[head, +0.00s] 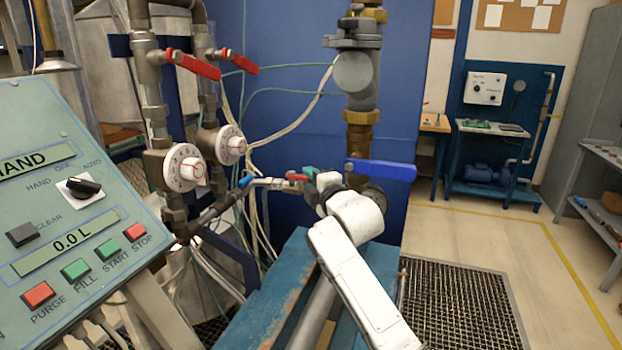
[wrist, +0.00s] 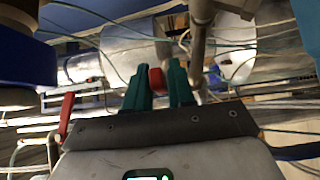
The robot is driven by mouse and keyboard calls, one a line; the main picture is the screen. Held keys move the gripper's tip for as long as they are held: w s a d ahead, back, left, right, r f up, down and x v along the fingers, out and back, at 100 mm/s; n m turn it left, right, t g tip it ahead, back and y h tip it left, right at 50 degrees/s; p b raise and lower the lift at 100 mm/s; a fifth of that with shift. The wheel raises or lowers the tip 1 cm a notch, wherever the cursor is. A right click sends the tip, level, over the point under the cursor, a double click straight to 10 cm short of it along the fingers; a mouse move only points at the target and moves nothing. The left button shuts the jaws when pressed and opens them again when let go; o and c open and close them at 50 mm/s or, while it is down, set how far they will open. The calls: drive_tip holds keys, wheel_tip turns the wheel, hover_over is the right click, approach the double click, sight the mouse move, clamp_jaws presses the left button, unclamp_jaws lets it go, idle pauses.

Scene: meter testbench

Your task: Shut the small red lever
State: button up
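A small red lever (head: 297,177) shows in the head view on the thin pipe, just left of my gripper (head: 313,178). In the wrist view a red end (wrist: 156,80) shows between the two green fingers of my gripper (wrist: 157,70). The fingers stand apart on either side of it, and a narrow gap shows at the right finger. I cannot tell whether the left finger touches it. The lever's pivot is hidden.
Two larger red levers (head: 197,66) (head: 237,62) sit on the upright pipes at left. A blue handle (head: 380,170) is close right of my gripper. The control panel (head: 70,215) fills the lower left. A blue bench (head: 262,300) lies below my arm.

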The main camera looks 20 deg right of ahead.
drive_tip(key=shift+w, duration=0.15)
clamp_jaws()
idle(0.4)
